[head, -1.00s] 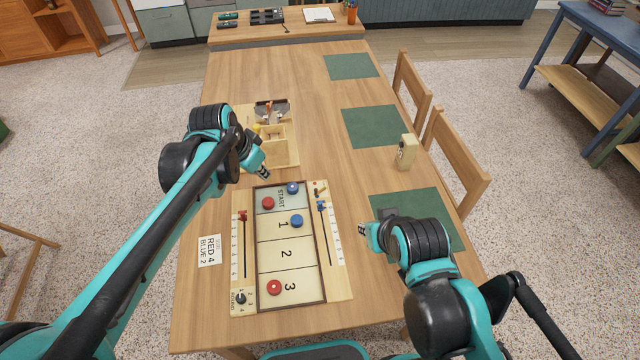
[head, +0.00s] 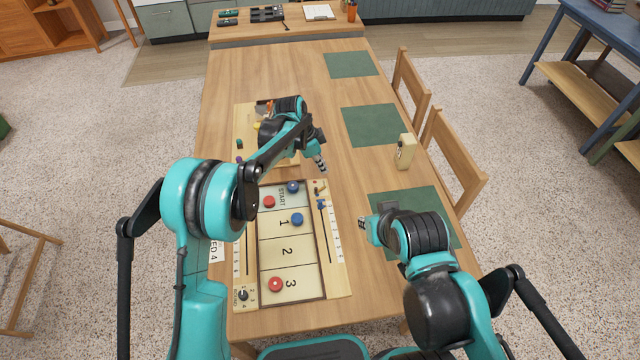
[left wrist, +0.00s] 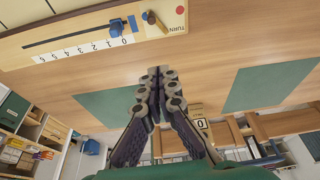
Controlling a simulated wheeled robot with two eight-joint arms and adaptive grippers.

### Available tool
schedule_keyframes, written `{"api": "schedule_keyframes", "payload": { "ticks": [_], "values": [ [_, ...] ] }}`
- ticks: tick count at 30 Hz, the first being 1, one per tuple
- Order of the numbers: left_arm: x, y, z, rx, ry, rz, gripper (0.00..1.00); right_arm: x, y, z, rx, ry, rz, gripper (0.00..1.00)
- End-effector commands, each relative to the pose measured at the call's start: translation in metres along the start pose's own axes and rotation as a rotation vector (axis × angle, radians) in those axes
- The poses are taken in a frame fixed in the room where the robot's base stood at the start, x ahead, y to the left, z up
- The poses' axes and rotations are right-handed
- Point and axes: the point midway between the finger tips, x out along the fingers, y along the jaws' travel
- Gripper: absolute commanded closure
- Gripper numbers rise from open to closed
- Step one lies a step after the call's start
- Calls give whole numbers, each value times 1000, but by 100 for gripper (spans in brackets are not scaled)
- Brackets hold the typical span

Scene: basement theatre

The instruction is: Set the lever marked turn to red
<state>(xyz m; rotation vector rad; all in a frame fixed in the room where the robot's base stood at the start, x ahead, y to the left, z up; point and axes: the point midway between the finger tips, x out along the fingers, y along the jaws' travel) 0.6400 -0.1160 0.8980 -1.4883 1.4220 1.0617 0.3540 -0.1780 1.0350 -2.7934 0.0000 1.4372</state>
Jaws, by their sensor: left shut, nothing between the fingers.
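The turn lever (head: 320,189) is a small wooden handle at the board's far right corner. In the left wrist view the turn lever (left wrist: 155,22) sits by the word TURN, between a red dot (left wrist: 180,10) and a blue mark (left wrist: 132,23). Its handle slants away from the red dot, towards the blue side. My left gripper (head: 321,163) is shut and empty, just beyond the lever and apart from it; its closed fingers (left wrist: 158,78) fill the middle of the wrist view. My right gripper (head: 363,222) hangs right of the board; its fingers are too small to judge.
A blue slider (left wrist: 119,28) on a numbered scale is close beside the lever. The game board (head: 289,252) holds red and blue discs. A wooden box (head: 405,151) stands to the right. Green mats (head: 373,125) lie flat, with bare tabletop between them and the board.

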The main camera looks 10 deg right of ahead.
Motion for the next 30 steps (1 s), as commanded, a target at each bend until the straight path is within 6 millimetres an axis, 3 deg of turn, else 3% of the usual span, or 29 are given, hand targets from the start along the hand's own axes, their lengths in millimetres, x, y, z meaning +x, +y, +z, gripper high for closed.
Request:
{"api": "schedule_keyframes", "payload": {
  "ticks": [13, 28, 30],
  "values": [
    [9, 0, 0, 1, 0, 1, 100, 3, 0, 2, 0, 0, 0, 79],
    [107, 0, 0, 1, 0, 1, 100, 30, 0, 21, 0, 0, 0, 79],
    [97, 0, 15, -4, 0, -1, 100, 32, 0, 23, 0, 0, 0, 79]
  ]
}}
